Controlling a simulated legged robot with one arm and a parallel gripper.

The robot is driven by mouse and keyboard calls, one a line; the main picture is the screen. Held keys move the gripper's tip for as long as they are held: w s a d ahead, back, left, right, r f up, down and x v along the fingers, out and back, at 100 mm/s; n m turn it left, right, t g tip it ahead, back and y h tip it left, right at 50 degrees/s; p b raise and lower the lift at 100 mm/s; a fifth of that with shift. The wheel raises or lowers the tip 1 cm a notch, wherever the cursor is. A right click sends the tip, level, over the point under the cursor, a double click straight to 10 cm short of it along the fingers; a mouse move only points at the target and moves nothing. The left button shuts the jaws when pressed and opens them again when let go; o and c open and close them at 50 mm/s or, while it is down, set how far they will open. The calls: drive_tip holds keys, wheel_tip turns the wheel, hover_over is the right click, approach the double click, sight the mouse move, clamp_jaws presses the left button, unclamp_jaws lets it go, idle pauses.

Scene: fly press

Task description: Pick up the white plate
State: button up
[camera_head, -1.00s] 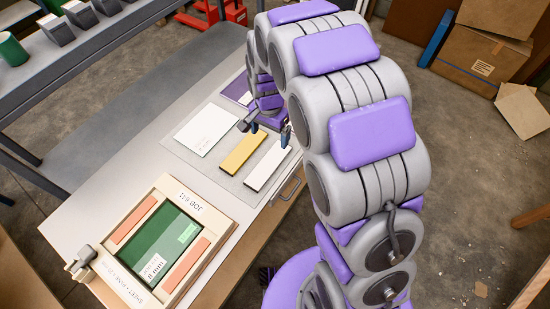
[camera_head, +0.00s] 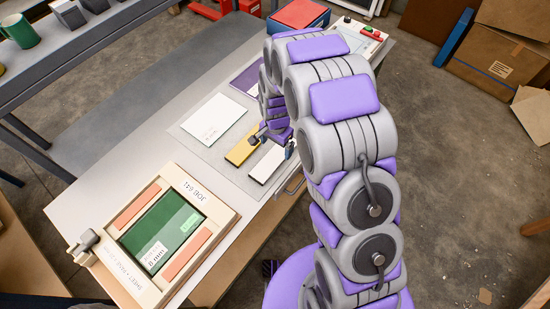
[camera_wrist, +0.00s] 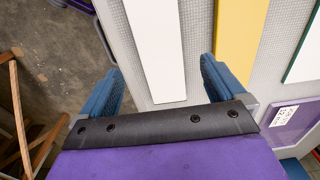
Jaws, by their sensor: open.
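The white plate (camera_head: 266,164) is a long narrow strip lying flat on a grey mat (camera_head: 231,165) on the bench. It also shows in the wrist view (camera_wrist: 155,45), running away from between the fingers. My gripper (camera_head: 272,144) is at the plate's far end, above the mat. In the wrist view my gripper (camera_wrist: 158,85) is open, with one blue finger on each side of the plate's near end and a gap on both sides. The right finger is near the yellow plate's edge. Nothing is held. The exact height above the plate cannot be told.
A yellow plate (camera_head: 243,149) lies close beside the white one. A wide white card (camera_head: 213,118) and a purple card (camera_head: 248,78) lie further back. A framed green panel (camera_head: 163,222) sits at the front left. A drawer handle (camera_wrist: 103,40) sticks out at the bench edge.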

sight(274, 157)
drive_tip(key=f, duration=0.4)
drive_tip(key=f+b, duration=0.1)
drive_tip(key=shift+s+a+f, duration=0.15)
drive_tip(key=shift+a+f, duration=0.15)
drive_tip(key=shift+f, duration=0.1)
drive_tip(key=shift+d, duration=0.15)
drive_tip(key=shift+c, duration=1.4)
drive_tip(key=shift+r, duration=0.1)
drive_tip(key=c, duration=1)
drive_tip(key=shift+o, duration=0.2)
drive_tip(key=shift+r, duration=0.55)
drive_tip(key=r, duration=0.1)
drive_tip(key=r+p, duration=0.1)
drive_tip(key=shift+s+r, duration=0.3)
drive_tip(key=shift+r, duration=0.05)
drive_tip(key=s+d+r+p, duration=0.1)
drive_tip(key=s+d, duration=0.1)
drive_tip(key=s, duration=1.3)
drive_tip(key=shift+s+d+r, duration=0.1)
